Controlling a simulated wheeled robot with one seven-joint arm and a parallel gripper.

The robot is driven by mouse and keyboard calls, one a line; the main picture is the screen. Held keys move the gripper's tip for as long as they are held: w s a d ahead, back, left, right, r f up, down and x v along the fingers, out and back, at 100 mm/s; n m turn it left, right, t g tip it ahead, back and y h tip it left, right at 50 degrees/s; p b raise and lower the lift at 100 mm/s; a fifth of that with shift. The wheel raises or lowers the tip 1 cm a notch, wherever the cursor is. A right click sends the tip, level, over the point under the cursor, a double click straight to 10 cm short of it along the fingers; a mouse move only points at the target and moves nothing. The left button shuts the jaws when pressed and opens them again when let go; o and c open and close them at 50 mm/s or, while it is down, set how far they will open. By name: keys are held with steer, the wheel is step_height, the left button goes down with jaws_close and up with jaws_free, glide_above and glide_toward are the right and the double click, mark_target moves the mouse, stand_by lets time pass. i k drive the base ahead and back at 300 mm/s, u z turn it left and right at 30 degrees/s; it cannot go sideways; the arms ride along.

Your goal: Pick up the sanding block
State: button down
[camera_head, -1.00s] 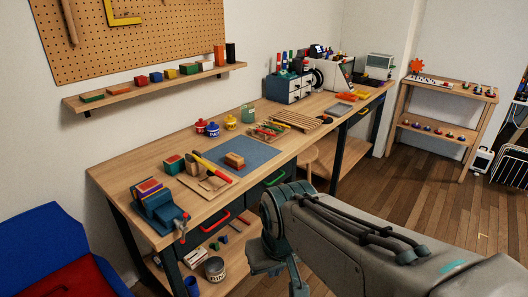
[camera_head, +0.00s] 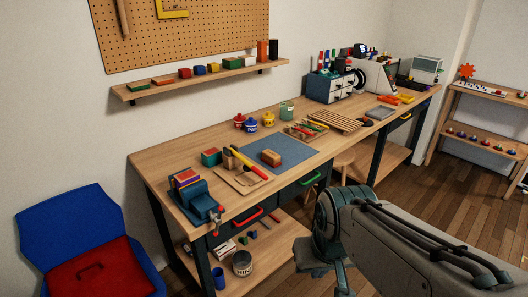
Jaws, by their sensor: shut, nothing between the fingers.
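A small brown wooden-looking block (camera_head: 271,157), which looks like the sanding block, lies on the blue mat (camera_head: 294,149) on the workbench. My gripper (camera_head: 343,281) is low in the picture, in front of the bench, below the round teal joint of my arm. It is shut and empty, apart from the block, which is up and to the left of it. Its lower end is small, dark and partly cut by the picture's bottom edge.
A blue vise (camera_head: 197,201) stands at the bench's near left corner. A yellow-and-red tool (camera_head: 247,163) lies on a wooden board (camera_head: 241,183) left of the mat. A blue chair (camera_head: 75,222) stands left. The bench's lower shelf (camera_head: 285,240) holds cans.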

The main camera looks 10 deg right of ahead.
mark_target(273, 160)
steer(key=z, duration=0.45)
steer(key=i, duration=1.75)
steer(key=z, duration=0.05)
